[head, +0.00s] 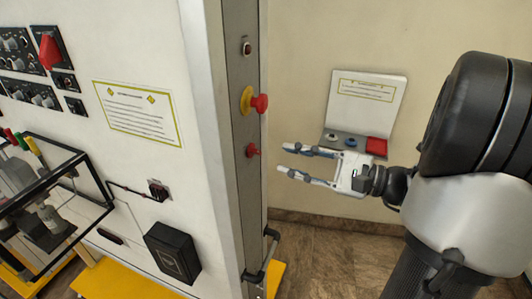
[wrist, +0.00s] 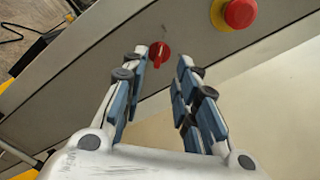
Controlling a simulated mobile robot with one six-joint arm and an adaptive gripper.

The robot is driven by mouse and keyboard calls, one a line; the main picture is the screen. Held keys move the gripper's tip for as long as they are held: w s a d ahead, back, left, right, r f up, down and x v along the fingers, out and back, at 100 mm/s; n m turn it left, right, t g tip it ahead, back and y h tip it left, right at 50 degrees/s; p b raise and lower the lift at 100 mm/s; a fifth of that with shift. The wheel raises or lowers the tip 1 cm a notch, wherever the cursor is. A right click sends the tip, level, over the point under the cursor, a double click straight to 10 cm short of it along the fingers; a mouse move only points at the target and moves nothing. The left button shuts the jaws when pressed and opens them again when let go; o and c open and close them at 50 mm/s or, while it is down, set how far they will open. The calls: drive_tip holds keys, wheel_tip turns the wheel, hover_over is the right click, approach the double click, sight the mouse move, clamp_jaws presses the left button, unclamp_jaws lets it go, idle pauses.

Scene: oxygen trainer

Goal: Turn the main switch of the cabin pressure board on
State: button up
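A small red rotary switch (head: 253,150) sits low on the narrow grey edge panel of the white board, below the red mushroom button. In the wrist view the red switch (wrist: 159,53) shows a pale line on its face, ahead of my fingertips and between them in the picture. My gripper (head: 284,159) is open and empty, to the right of the switch, with its fingers pointing at the panel. A gap shows between the fingertips and the switch in the head view. No lettering beside the switch is readable.
A red mushroom button (head: 260,103) on a yellow base sits above the switch. A dark round fitting (head: 247,48) is higher up. A grab handle (head: 268,257) sticks out below. A sloped console (head: 356,142) with a red part is on the wall behind my gripper.

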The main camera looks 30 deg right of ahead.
sight(259, 152)
drive_tip(key=x, duration=0.6)
drive_tip(key=shift+w+a, duration=0.25)
clamp_jaws()
